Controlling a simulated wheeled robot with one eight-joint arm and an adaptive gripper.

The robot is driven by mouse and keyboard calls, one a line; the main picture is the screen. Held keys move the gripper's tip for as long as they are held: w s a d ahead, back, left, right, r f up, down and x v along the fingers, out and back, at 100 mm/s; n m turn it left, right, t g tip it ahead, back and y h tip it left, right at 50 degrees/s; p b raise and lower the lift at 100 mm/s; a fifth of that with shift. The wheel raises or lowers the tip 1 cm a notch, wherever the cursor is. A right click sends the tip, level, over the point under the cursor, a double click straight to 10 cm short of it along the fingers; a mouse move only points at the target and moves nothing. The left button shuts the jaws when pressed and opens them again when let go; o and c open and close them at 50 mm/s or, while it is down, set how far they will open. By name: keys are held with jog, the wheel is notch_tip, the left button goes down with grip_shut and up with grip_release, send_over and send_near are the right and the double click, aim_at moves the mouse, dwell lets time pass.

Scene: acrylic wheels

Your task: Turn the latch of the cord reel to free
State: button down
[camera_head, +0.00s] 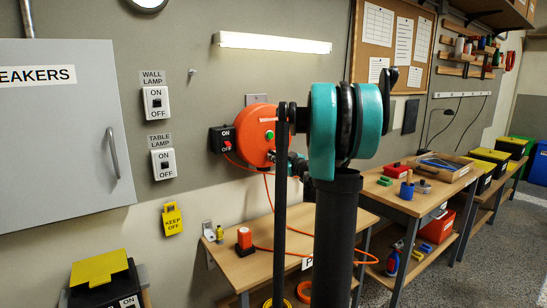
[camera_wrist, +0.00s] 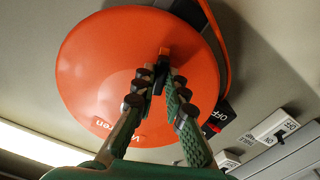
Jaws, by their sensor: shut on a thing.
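The cord reel is an orange disc (camera_head: 257,128) on the wall in the head view, with an orange cord hanging from it. In the wrist view the reel (camera_wrist: 95,75) fills the upper middle. Its small latch (camera_wrist: 164,51), dark with an orange end, stands near the disc's middle. My gripper (camera_wrist: 161,76) has its green and black fingers closed together on the latch, and the fingertips hide part of it. In the head view my arm hides most of the gripper and the latch.
A black ON/OFF switch box (camera_head: 222,139) sits left of the reel. Lamp switches (camera_head: 155,103) and a grey breaker cabinet (camera_head: 60,130) are farther left. A workbench (camera_head: 260,240) with small items stands below, and another bench (camera_head: 425,190) is to the right.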

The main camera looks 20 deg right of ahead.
jog(key=shift+n, duration=0.4)
jog(key=n, duration=0.4)
jog(key=shift+n, duration=0.3)
jog(key=n, duration=0.4)
jog(key=shift+n, duration=0.3)
jog(key=c, duration=1.4)
grip_release()
jog(key=shift+c, duration=0.2)
